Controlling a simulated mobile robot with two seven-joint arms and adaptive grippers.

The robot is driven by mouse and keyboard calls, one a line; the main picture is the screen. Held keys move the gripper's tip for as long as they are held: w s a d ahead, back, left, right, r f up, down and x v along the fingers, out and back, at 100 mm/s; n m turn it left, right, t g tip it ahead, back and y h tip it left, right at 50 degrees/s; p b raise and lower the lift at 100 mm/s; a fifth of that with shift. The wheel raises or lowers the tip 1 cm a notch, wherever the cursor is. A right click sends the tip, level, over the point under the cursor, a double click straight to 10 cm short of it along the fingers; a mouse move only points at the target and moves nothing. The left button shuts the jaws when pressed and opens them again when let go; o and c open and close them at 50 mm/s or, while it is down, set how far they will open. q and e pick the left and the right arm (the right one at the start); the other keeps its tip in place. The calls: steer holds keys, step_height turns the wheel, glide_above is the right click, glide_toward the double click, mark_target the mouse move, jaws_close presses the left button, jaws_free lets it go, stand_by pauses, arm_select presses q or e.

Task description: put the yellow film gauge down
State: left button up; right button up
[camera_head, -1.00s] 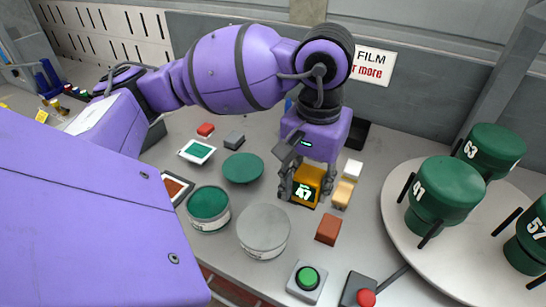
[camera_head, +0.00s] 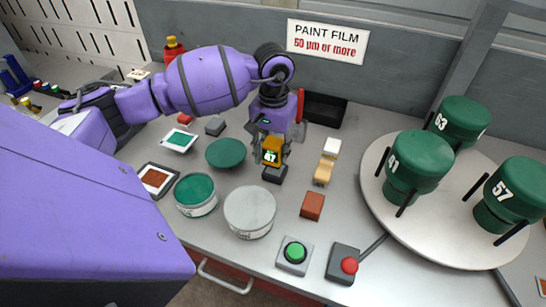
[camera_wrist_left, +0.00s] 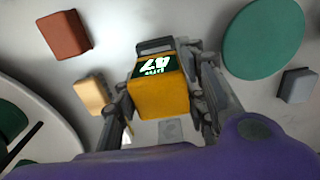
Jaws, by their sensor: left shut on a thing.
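The yellow film gauge (camera_head: 271,152) has a lit display reading 47. My left gripper (camera_head: 271,146) is shut on it, with one finger on each side. The left wrist view shows the gauge (camera_wrist_left: 160,95) upside down between the fingers (camera_wrist_left: 163,98). A dark grey block (camera_head: 275,174) lies just below the gauge in the head view; I cannot tell whether they touch. My right gripper is not in view.
A round green plate (camera_head: 225,153) lies left of the gauge, and a tan block (camera_head: 324,173) and a white block (camera_head: 331,147) lie right. A grey can (camera_head: 249,213) stands in front. A turntable (camera_head: 440,245) carries green numbered cylinders. A black tray (camera_head: 325,109) sits behind.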

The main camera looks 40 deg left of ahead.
mark_target(273, 159)
arm_select(q)
steer(key=shift+f, duration=1.75)
steer(key=o, duration=1)
steer(key=shift+r, duration=0.1)
steer(key=shift+r, duration=0.5)
step_height(273, 159, up, 11)
steer(key=shift+r+b, duration=0.2)
steer(key=shift+b, duration=0.25)
